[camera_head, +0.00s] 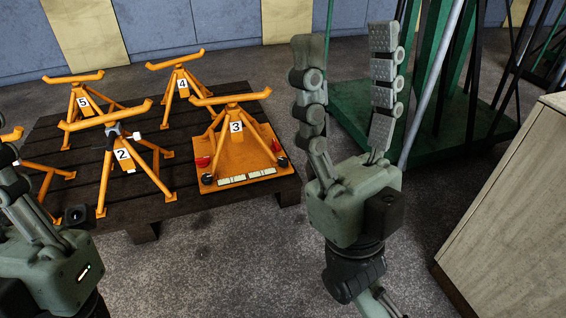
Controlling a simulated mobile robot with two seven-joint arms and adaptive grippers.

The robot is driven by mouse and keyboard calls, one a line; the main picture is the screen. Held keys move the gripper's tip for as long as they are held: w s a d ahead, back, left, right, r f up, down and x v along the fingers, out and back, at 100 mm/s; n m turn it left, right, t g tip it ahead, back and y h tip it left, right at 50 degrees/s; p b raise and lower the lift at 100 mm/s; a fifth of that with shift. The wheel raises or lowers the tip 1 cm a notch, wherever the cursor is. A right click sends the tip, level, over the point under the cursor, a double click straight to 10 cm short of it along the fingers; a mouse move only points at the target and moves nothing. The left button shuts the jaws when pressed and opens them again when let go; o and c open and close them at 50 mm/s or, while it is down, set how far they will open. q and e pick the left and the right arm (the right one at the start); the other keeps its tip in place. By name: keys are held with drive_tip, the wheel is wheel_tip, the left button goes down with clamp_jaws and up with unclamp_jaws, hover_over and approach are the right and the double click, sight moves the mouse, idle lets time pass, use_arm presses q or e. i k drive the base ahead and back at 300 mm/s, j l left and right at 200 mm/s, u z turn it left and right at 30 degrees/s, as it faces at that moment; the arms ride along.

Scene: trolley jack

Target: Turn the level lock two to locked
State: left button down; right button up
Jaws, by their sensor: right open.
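An orange jack stand labelled 2 (122,154) stands on the dark slatted pallet (186,208). A small dark and silver fitting (114,131) sits near its top, just under the orange cradle bar; I cannot tell if it is the level lock or which way it is set. My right gripper (346,42) is open and empty, fingers pointing up, to the right of the pallet and well apart from the stands. My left gripper (14,188) is at the left edge, left of stand 2; its fingers are partly cut off, so its opening is unclear.
More orange stands labelled 3 (236,126), 4 (183,84) and 5 (83,101) share the pallet, close around stand 2. Stand 3 is on an orange plate. A green frame (352,112) stands behind my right gripper. A pale cabinet (518,210) is at right.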

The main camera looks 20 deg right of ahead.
sight(275, 147)
drive_tip(key=i+l+z, duration=0.5)
drive_tip(key=i+z, duration=0.15)
drive_tip(key=i, duration=0.2)
drive_tip(key=i+z, duration=0.35)
drive_tip(key=i, duration=0.55)
